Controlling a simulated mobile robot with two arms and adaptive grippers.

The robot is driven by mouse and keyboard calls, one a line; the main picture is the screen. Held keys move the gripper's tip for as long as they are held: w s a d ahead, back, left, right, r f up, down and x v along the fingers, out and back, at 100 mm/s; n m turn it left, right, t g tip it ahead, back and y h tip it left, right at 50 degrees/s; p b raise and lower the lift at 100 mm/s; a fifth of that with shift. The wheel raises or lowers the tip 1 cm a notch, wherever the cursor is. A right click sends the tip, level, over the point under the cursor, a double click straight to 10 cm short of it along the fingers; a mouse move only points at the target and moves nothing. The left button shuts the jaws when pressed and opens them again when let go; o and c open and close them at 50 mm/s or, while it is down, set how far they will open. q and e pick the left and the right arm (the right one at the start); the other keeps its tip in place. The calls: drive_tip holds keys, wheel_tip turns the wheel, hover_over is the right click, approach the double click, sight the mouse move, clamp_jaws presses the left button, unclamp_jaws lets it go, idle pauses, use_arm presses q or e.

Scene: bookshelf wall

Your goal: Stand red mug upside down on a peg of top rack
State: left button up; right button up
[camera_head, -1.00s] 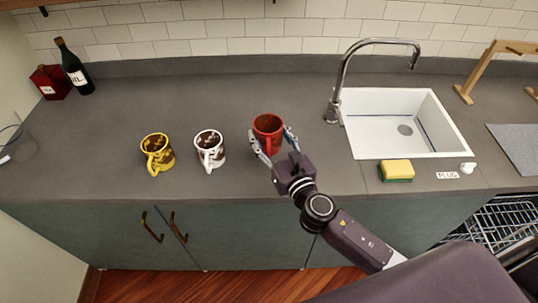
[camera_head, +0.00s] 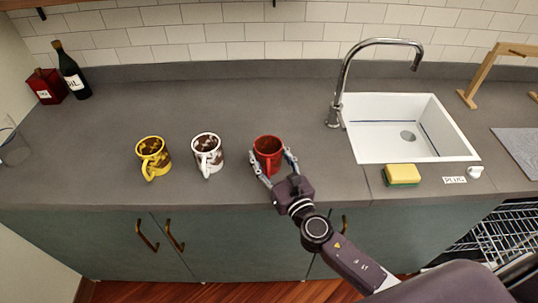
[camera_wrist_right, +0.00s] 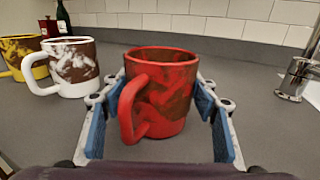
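The red mug (camera_head: 268,155) is upright with its mouth up, at the front middle of the counter. In the right wrist view the red mug (camera_wrist_right: 160,95) sits between the blue finger pads, handle towards the camera. A wooden rack (camera_head: 488,75) stands at the far right, partly out of frame, with peg ends showing. My left gripper is not in view.
A white-and-brown mug (camera_head: 207,154) and a yellow mug (camera_head: 153,157) stand to the left. The sink (camera_head: 445,135), tall faucet (camera_head: 341,85), sponge (camera_head: 402,175) and plug (camera_head: 474,172) lie between mug and rack. A bottle (camera_head: 73,75) stands back left. The counter behind the mugs is clear.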

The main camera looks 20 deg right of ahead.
drive_tip(key=o, duration=0.4)
drive_tip(key=shift+c, duration=0.2)
drive_tip(key=shift+r, duration=0.1)
drive_tip(key=shift+r, duration=0.15)
drive_tip(key=s+b, duration=0.1)
drive_tip(key=s, duration=0.6)
drive_tip(key=s+d+b, duration=0.1)
drive_tip(key=s, duration=0.2)
drive_tip(key=shift+s+f+b, duration=0.2)
drive_tip(key=shift+s+b, duration=0.15)
drive_tip(key=shift+s+d+r, duration=0.15)
drive_tip(key=shift+s+r, duration=0.05)
drive_tip(key=shift+s, duration=0.45)
